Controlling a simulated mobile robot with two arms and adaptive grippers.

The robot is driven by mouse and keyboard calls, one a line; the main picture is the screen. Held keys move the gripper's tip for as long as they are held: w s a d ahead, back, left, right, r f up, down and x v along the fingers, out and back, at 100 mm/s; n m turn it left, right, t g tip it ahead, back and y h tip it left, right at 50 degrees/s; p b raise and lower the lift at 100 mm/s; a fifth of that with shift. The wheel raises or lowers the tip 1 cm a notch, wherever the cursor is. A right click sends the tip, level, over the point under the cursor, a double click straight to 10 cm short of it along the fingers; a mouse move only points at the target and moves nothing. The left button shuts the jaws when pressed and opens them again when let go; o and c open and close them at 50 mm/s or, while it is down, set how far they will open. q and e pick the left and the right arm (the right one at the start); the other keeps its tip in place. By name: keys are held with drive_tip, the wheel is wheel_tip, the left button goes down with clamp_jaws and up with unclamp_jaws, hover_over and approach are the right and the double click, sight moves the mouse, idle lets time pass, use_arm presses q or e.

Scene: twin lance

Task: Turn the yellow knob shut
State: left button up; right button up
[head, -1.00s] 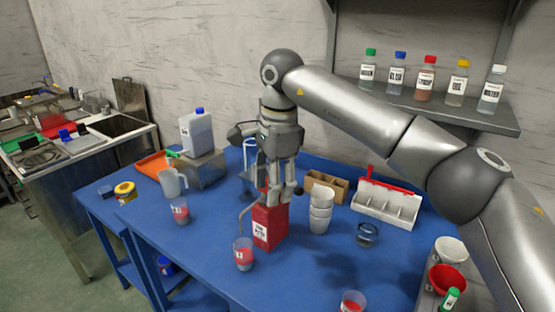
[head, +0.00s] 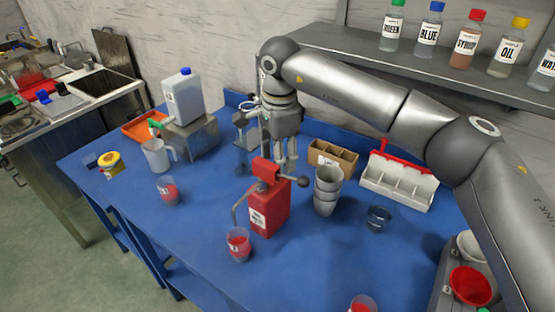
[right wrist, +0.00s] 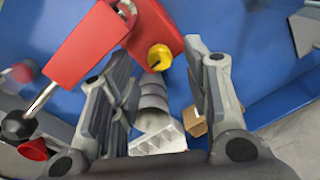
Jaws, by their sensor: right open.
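The yellow knob (right wrist: 159,57) sits on a face of the red dispenser (right wrist: 158,28) in the right wrist view. It lies between the spread fingers of my open right gripper (right wrist: 158,64), slightly beyond the tips; I cannot tell whether they touch it. In the head view the red dispenser (head: 268,213) stands on the blue table, and my right gripper (head: 285,160) points down at its far side. The knob is hidden there. A bent spout reaches left above a cup with red contents (head: 238,245). My left gripper is out of view.
Stacked cups (head: 327,190) stand close to the right of the dispenser, with a cardboard tray (head: 333,157) and a white compartment bin (head: 398,184) behind. A dark glass dish (head: 379,218) is further right. A shelf (head: 430,63) with bottles hangs above.

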wheel_tip(320, 180, down, 2)
drive_tip(key=shift+f, duration=0.1)
drive_tip(key=shift+c, duration=0.9)
clamp_jaws()
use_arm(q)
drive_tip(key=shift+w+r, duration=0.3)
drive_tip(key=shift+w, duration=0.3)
